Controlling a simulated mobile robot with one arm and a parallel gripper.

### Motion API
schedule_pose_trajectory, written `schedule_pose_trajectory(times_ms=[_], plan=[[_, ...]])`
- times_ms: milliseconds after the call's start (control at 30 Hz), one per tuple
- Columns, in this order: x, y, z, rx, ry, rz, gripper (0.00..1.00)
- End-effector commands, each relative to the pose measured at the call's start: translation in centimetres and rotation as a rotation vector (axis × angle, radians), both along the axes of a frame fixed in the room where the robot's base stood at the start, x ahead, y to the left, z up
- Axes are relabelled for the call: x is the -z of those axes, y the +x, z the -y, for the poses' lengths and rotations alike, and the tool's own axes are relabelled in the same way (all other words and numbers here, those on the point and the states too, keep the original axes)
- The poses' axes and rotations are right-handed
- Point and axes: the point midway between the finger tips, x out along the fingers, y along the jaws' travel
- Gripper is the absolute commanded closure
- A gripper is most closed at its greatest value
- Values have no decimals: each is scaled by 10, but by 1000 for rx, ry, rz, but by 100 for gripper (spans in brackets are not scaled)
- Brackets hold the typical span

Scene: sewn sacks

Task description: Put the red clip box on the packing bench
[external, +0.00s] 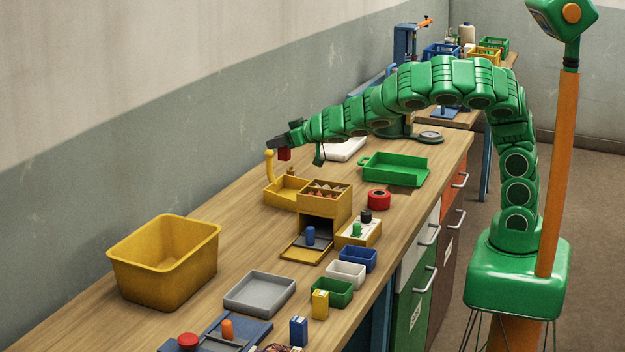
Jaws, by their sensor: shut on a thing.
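My gripper (285,143) is at the end of the green arm, above the far left part of the long wooden bench. It is shut on a small red box (285,155), which hangs just under the fingers and looks clear of the bench top. The fingers hide part of the box. The wooden bench (215,194) runs from the front left to the back right. A second wooden bench (463,119) stands beyond it. I cannot tell which of the two is the packing bench.
A green tray (395,170), red tape roll (378,200), yellow bin (165,260) and grey tray (260,292) also take up room. Bare wood lies between the yellow bin and yellow tray.

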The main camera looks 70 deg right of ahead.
Motion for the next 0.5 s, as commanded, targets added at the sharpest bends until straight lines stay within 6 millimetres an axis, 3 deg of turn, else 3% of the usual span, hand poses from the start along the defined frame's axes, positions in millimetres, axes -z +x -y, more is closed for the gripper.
schedule_pose_trajectory(times_ms=[267,500], plan=[[-7,-7,-104,-2,-4,4,98],[-13,-31,-200,9,1,1,98]])
